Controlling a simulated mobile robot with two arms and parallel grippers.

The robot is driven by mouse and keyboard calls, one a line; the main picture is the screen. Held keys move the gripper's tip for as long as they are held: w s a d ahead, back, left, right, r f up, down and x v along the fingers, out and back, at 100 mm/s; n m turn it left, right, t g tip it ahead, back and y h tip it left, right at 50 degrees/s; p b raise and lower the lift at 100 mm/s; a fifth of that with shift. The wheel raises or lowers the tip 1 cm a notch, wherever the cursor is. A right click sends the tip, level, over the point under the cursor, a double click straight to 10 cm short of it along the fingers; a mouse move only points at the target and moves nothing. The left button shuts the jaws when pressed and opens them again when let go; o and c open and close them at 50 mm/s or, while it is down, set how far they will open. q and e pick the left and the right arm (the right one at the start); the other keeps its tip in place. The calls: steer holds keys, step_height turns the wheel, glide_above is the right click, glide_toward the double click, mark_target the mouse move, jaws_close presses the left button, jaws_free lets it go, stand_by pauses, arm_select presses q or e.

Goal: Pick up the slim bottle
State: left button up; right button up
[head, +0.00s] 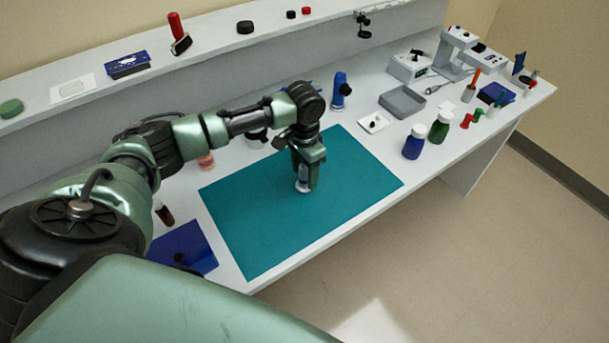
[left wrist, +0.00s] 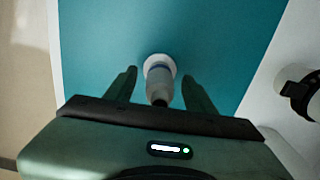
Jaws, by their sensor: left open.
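The slim bottle (left wrist: 160,82) is pale grey with a blue band and a dark narrow top. It appears to stand upright on the teal mat (head: 250,217). In the head view only a pale part of the bottle (head: 302,185) shows, the rest hidden by my left gripper (head: 306,178). My left gripper is open and points down over the bottle. In the left wrist view its two fingers are on either side of the bottle, with a visible gap on each side. My right gripper is not in view.
The mat around the bottle is clear.

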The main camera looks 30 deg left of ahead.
arm_select(q)
jaws_close()
steer(key=shift+r, duration=0.15)
